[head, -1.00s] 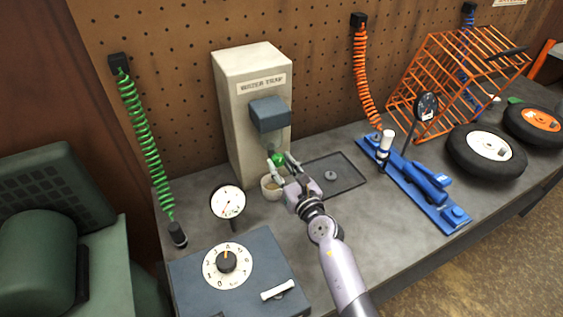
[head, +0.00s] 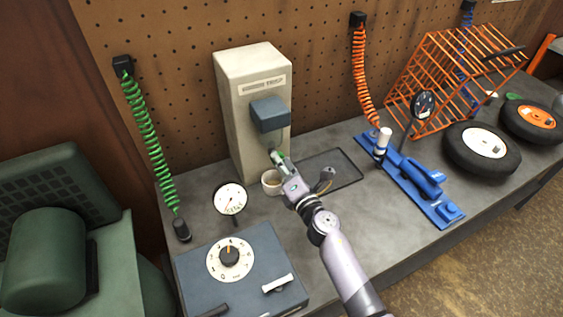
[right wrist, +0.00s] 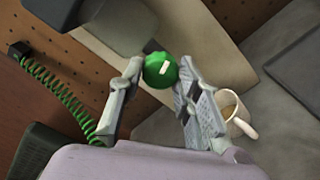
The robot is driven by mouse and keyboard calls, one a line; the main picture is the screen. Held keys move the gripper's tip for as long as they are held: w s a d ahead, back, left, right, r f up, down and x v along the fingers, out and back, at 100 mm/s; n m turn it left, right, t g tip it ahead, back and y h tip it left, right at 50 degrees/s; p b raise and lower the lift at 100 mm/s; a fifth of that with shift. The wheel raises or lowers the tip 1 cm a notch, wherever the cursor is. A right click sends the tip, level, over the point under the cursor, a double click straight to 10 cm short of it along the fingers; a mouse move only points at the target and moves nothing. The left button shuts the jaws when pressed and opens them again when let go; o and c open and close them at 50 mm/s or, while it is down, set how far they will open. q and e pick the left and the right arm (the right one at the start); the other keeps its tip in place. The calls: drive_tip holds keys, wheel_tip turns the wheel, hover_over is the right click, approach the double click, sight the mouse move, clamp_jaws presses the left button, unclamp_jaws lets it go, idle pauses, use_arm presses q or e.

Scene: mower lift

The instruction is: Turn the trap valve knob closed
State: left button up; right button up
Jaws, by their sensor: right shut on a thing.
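The trap valve knob (right wrist: 160,70) is a green round knob with a short white mark, tilted in the right wrist view. It is below the blue-grey block of the beige water trap (head: 228,115). My right gripper (right wrist: 157,80) has one finger on each side of the knob and is shut on it. In the head view, the right gripper (head: 278,157) is seen nearly edge-on and mostly hides the knob. My left gripper is not in view.
A white cup (head: 268,188) stands just below the gripper and also shows in the right wrist view (right wrist: 240,115). A dark tray (head: 347,166) lies right of it. A gauge (head: 230,198) and a dial box (head: 205,270) stand in front. A blue jack (head: 405,180) is at right.

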drive_tip(key=shift+m, duration=1.7)
drive_tip(key=o, duration=1.1)
drive_tip(key=shift+o, duration=0.2)
drive_tip(key=shift+s, duration=0.1)
drive_tip(key=v, duration=1.2)
